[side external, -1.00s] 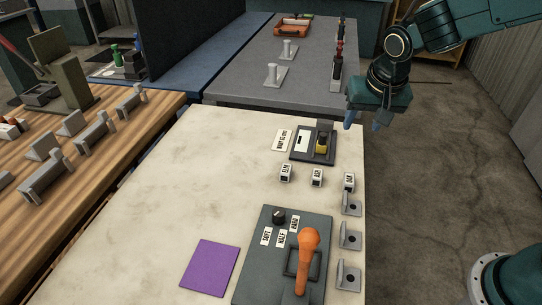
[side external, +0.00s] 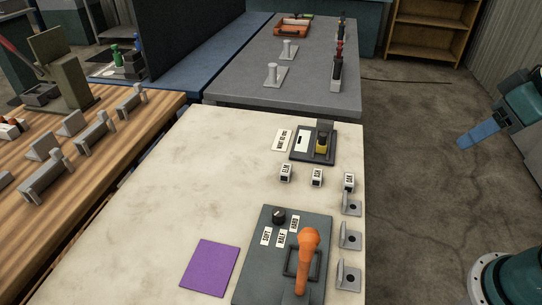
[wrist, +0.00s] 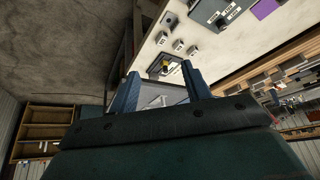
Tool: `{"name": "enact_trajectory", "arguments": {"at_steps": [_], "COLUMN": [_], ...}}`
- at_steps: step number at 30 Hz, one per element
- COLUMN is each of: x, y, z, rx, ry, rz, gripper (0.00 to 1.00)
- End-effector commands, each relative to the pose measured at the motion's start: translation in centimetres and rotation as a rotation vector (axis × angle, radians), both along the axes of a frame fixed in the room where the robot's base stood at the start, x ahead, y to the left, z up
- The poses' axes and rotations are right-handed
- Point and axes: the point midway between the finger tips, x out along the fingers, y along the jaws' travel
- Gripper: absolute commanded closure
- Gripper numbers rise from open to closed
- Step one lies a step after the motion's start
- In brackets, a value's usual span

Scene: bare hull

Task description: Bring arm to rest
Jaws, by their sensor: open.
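My gripper (side external: 476,136) is at the right edge of the side external view, over the bare floor and well clear of the pale table (side external: 170,180). Its blue fingers point left and down there, and part of the arm is out of the picture. In the wrist view my gripper (wrist: 160,70) has its two blue fingers spread apart. No object is held between them. The pale table shows beyond the fingertips in that view.
The pale table bears a panel with an orange lever (side external: 308,248), a purple square (side external: 210,267), small labelled blocks (side external: 317,177), grey brackets (side external: 349,240) and a yellow-switch unit (side external: 321,144). A grey table (side external: 300,85) stands behind. The floor (side external: 415,200) around my gripper is clear.

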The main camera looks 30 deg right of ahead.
Motion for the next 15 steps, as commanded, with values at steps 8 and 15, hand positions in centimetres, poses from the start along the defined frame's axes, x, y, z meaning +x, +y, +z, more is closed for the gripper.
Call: {"name": "enact_trajectory", "arguments": {"at_steps": [8, 15], "x": [-1.8, -1.8], "y": [0.0, 0.0], "z": [-0.2, -0.3], "rx": [-0.020, -0.020], "ry": [-0.016, -0.015], "rz": [0.050, 0.050], "gripper": [0.52, 0.52]}}
